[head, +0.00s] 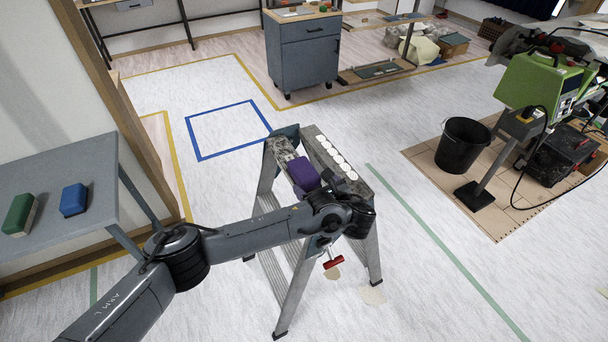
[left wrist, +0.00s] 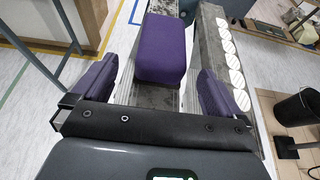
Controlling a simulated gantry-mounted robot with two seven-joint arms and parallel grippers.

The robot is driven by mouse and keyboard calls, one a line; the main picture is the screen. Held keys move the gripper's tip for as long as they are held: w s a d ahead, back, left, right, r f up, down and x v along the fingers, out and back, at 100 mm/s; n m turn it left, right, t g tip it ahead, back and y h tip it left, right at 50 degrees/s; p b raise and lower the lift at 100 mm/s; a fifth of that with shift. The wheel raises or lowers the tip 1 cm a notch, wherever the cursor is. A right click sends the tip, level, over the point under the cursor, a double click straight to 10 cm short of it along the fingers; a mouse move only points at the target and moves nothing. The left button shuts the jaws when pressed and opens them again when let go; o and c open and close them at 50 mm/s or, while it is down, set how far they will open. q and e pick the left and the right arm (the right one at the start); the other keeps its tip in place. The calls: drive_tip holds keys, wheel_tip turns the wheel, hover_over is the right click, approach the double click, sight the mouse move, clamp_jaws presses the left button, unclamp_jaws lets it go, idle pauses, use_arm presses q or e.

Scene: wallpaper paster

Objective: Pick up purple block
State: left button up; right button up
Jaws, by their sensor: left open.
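The purple block (head: 304,174) lies on top of the grey stepladder (head: 279,150), beside a row of white discs (head: 337,158). In the left wrist view the purple block (left wrist: 163,50) is straight ahead. My left gripper (left wrist: 156,70) is open, with one purple-padded finger on each side of the block's near end. Gaps show between the block and both fingers, and nothing is gripped. In the head view my left wrist partly covers the ladder top just to the near right of the block. My right gripper is in neither view.
A grey table (head: 66,214) at left holds a green block (head: 20,214) and a blue block (head: 74,200). A black bucket (head: 462,145) and a green machine (head: 540,80) stand at right. A grey cabinet (head: 303,58) stands behind. Floor around the ladder is mostly clear.

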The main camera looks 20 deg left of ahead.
sight(310, 178)
use_arm(q)
drive_tip(key=shift+r+b+x, duration=0.15)
drive_tip(key=shift+b+x, duration=0.1)
drive_tip(key=shift+x, duration=1.15)
drive_tip(key=shift+r+b+x, duration=0.15)
drive_tip(key=shift+b+x, duration=0.1)
drive_tip(key=shift+x, duration=1.2)
drive_tip(key=shift+w, duration=0.1)
drive_tip(key=c, duration=1.1)
